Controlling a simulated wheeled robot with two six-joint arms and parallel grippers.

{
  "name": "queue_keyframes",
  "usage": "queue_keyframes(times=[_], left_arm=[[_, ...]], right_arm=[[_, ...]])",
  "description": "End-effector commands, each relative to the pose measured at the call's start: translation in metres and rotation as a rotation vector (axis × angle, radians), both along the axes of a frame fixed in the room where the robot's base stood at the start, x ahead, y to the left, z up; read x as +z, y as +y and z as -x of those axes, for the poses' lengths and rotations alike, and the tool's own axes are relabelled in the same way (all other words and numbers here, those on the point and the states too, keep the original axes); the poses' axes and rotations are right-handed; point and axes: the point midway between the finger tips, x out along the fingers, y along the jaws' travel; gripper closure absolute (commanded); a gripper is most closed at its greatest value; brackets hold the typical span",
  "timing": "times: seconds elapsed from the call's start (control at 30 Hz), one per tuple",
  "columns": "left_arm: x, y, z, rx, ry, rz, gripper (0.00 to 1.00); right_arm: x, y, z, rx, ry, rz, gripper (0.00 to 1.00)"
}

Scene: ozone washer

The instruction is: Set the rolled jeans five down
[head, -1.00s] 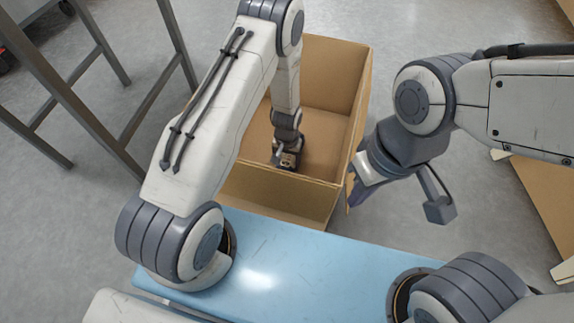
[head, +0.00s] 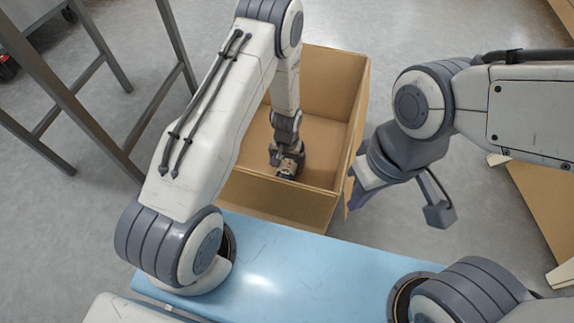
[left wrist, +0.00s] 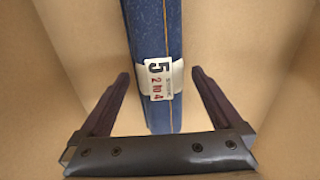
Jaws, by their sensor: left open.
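The rolled jeans five (left wrist: 145,45) show in the left wrist view as a blue denim roll with an orange seam. A white band reading "5" and "2 to 4" is around them. They stand lengthwise in the picture between the two dark fingers of my left gripper (left wrist: 158,95), which is open with a gap on both sides. In the head view my left gripper (head: 287,168) is down inside the cardboard box (head: 335,65), and the jeans are hidden there. My right gripper (head: 357,192) hangs just outside the box's right wall; its finger opening is not clear.
Bare cardboard walls surround my left gripper closely. A dark metal frame (head: 80,110) stands left of the box. Another cardboard box (head: 545,200) is at the right edge. Grey floor between the boxes is clear.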

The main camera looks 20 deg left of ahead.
Motion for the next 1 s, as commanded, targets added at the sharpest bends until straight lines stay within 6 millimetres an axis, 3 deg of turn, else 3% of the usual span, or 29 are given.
queue_keyframes(times=[0.03,0.3,0.57,0.67,0.83,1.0], left_arm=[[0.021,0.000,-0.001,0.000,-0.002,0.000,0.00],[0.071,0.000,0.000,0.000,-0.001,0.000,0.00],[0.094,-0.002,-0.001,-0.004,-0.003,0.000,0.00],[0.115,-0.011,-0.002,-0.029,-0.009,0.002,0.00],[0.194,-0.049,0.011,-0.132,-0.026,0.011,0.00],[0.281,-0.085,0.058,-0.266,-0.032,0.026,0.00]], right_arm=[[0.017,0.000,0.000,0.000,0.000,0.000,1.00],[0.052,0.000,0.000,0.000,0.000,0.000,1.00],[0.063,0.000,0.000,0.000,0.000,0.000,1.00],[0.063,0.000,0.000,0.000,0.000,0.000,1.00],[0.062,0.000,0.000,0.000,0.000,0.000,1.00],[0.062,0.000,0.000,0.000,0.000,0.000,1.00]])
